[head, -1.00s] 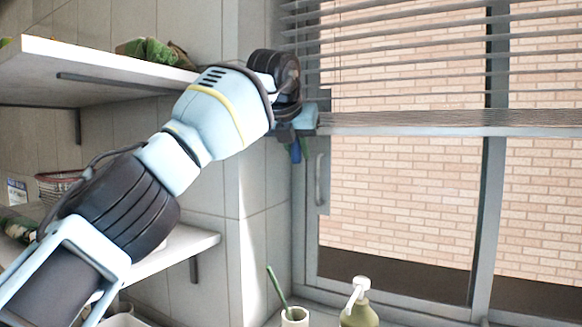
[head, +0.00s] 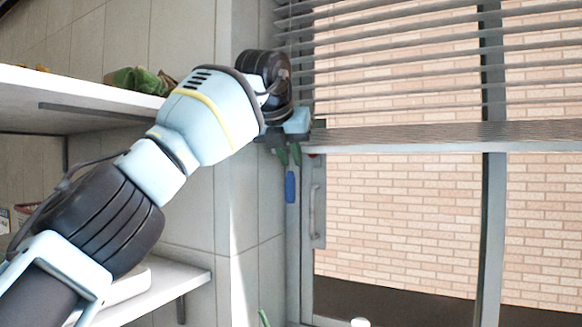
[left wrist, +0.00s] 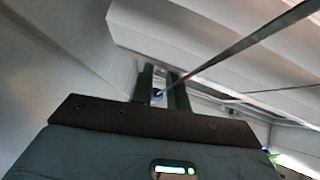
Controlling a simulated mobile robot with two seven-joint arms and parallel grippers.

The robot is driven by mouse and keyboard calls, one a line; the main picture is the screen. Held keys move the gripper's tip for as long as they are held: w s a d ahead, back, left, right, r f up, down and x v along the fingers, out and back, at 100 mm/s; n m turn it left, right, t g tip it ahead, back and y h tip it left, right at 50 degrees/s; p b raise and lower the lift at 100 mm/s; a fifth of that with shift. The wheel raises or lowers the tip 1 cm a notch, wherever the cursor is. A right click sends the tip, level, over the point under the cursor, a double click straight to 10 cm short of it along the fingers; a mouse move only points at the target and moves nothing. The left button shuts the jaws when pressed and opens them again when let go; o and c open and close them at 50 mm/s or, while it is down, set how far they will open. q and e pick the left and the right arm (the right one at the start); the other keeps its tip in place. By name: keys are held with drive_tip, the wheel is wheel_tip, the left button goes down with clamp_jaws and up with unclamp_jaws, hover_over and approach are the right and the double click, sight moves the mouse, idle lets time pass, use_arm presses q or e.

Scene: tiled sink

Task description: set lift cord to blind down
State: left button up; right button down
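The window blind (head: 420,136) hangs partly lowered, its slats spaced above a stacked bottom rail. A blue cord handle (head: 290,187) hangs below my left gripper (head: 290,156), beside the window frame. In the left wrist view the two dark green fingers (left wrist: 161,88) are apart, with a small blue piece (left wrist: 157,93) visible in the gap, touching neither finger as far as I can see. A thin dark line (left wrist: 235,48), seemingly the lift cord, runs from there to the upper right. The gripper is open. My right gripper is not in view.
A tiled wall corner (head: 250,200) is close to the left of the gripper. An upper shelf (head: 90,100) with green produce (head: 140,80) and a lower shelf (head: 170,290) lie under and beside my left arm. A window handle (head: 318,210) is just right of the cord handle.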

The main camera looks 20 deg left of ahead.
use_arm(q)
drive_tip(key=o, duration=0.5)
drive_tip(key=shift+w+d+f, duration=0.1)
drive_tip(key=shift+f, duration=0.35)
drive_tip(key=shift+c, duration=0.2)
drive_tip(key=shift+o, duration=0.2)
drive_tip(key=shift+w+f, duration=0.1)
drive_tip(key=shift+f, duration=0.05)
drive_tip(key=v, duration=0.7)
drive_tip(key=shift+s+r, duration=0.3)
drive_tip(key=shift+r, duration=0.05)
drive_tip(key=shift+d, duration=0.1)
